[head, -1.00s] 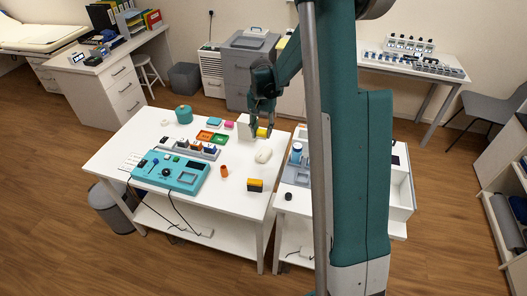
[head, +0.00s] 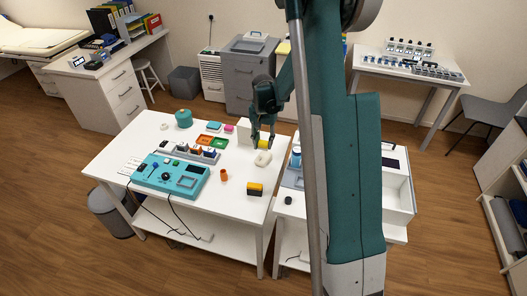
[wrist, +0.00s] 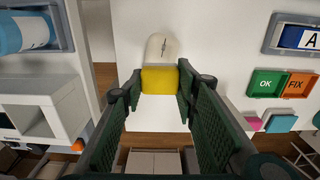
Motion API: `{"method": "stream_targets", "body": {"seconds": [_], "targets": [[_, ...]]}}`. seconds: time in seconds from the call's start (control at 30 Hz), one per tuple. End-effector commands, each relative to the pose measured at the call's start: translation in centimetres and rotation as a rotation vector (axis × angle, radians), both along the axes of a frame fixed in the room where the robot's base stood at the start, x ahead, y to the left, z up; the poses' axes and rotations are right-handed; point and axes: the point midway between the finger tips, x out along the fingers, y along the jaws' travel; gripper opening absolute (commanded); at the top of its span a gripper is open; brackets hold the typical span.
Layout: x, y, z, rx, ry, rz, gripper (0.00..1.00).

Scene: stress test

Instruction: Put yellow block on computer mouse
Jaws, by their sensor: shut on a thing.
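The yellow block (wrist: 160,80) sits between the two finger pads of my gripper (wrist: 159,78) in the wrist view, and the fingers are shut on it. The white computer mouse (wrist: 161,45) lies on the white table just beyond the block, its near end covered by the block in that view. In the head view the mouse (head: 263,158) is on the right part of the table, and my gripper (head: 262,142) is at its far side, fingers pointing down. I cannot tell whether the block touches the mouse.
A yellow and black block (head: 255,189) and an orange cup (head: 223,175) stand nearer the front of the table. The teal control panel (head: 170,175) is at left. Green and orange trays (head: 212,141) lie farther back.

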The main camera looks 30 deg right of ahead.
Motion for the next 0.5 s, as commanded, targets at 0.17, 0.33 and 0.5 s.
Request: {"method": "stream_targets", "body": {"seconds": [0.17,0.33,0.5], "targets": [[0.01,0.01,-1.18,0.0,0.0,0.0,0.2],[0.0,0.0,-1.23,0.0,0.0,0.0,0.2],[0.0,0.0,-1.29,0.0,0.0,0.0,0.2]]}}
